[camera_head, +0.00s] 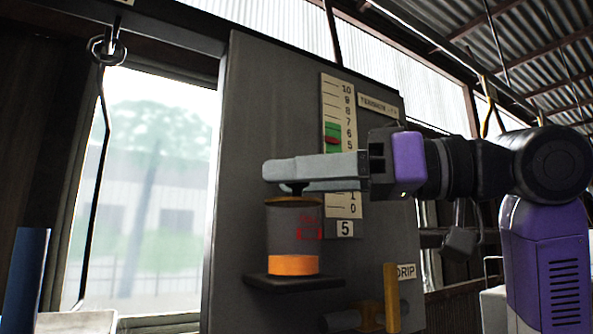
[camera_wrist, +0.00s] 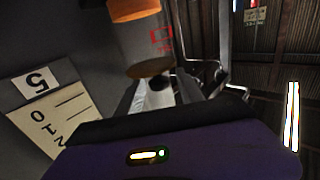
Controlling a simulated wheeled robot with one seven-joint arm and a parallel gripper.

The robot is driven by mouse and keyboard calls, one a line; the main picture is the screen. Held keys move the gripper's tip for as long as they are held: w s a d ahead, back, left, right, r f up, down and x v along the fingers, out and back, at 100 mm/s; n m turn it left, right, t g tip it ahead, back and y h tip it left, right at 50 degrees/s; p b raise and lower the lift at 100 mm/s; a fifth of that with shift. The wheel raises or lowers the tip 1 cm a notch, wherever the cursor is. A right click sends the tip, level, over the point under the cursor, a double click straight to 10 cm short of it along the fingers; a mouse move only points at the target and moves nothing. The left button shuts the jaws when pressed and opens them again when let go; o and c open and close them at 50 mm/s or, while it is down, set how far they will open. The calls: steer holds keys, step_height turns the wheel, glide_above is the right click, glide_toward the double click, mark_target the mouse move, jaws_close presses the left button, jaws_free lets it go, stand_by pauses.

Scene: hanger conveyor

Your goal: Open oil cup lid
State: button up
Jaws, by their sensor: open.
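The oil cup (camera_head: 283,228) is a grey see-through cylinder with orange oil at its bottom and a red mark on its side. It stands upright on a dark shelf (camera_head: 293,284) fixed to the grey panel. Its brownish lid (camera_head: 288,201) lies flat on top, with a dark knob (camera_wrist: 157,81) in the middle. My gripper (camera_head: 278,179) reaches in from the right, level with the knob. Its open fingers lie either side of the knob in the wrist view (camera_wrist: 160,93). I cannot tell whether either finger touches it. The fingers partly hide the knob in the head view.
The grey panel (camera_head: 255,110) stands close behind the cup. It carries a numbered scale (camera_head: 338,100) and a plate with 5 (camera_head: 345,229). Below the shelf is a pipe with a yellow handle (camera_head: 391,297), beside a DRIP label (camera_head: 406,271). A bright window (camera_head: 150,180) is at left.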

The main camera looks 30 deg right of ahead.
mark_target(278, 198)
steer(key=shift+c, duration=0.2)
jaws_close()
steer(key=shift+a+r, duration=0.1)
steer(key=shift+r, duration=0.05)
steer(key=n+p, duration=0.1)
steer(key=r+g+h+p, duration=0.1)
steer(key=p, duration=0.1)
steer(key=shift+a+n+h, duration=0.3)
steer(key=shift+a+n, duration=0.05)
steer(key=shift+n, duration=0.05)
steer(key=n+h+p, duration=0.1)
steer(key=p, duration=0.1)
steer(key=a+n+g+h+p, duration=0.1)
steer(key=h+p, duration=0.1)
steer(key=shift+a+r+g+p, duration=0.3)
steer(key=shift+r, duration=0.1)
steer(key=shift+a+f+n+g+h+p, duration=0.3)
steer(key=shift+a+n+h, duration=0.45)
steer(key=shift+h, duration=0.65)
steer(key=shift+a+f+n+g+h+p, duration=0.15)
steer(key=shift+a+n+h+p, duration=0.35)
steer(key=shift+n+h, duration=0.7)
steer(key=shift+a+f+n+g+h+p, duration=0.25)
steer(key=shift+a+n+h, duration=0.45)
steer(key=shift+h, duration=0.9)
